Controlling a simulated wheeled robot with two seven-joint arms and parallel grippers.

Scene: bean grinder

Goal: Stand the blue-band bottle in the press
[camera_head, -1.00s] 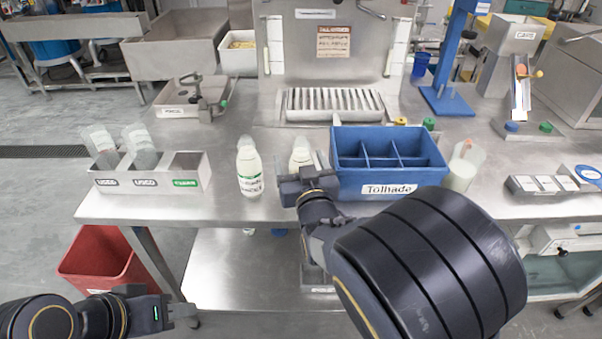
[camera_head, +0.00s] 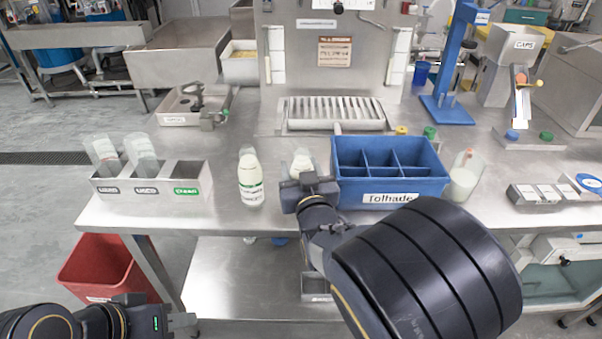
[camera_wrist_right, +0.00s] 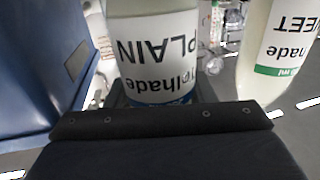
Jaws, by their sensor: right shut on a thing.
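The blue-band bottle (camera_head: 302,163) stands upright on the steel table, partly hidden behind my right gripper. In the right wrist view the bottle (camera_wrist_right: 152,55) shows a white "PLAIN" label with a blue strip at the gripper. My right gripper (camera_head: 311,187) is shut on it. A green-band bottle (camera_head: 250,180) stands apart to its left; it also shows in the right wrist view (camera_wrist_right: 277,45). The blue column stand (camera_head: 455,62) at the back right looks like the press. My left gripper (camera_head: 185,320) is low at the left, below the table; its finger gap is unclear.
A blue divided crate (camera_head: 392,198) stands close right of the held bottle. A capped container (camera_head: 464,178) is right of it. A steel rack (camera_head: 190,170) with clear cups is at the left. A ribbed drain tray (camera_head: 335,125) lies behind; some table between is bare.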

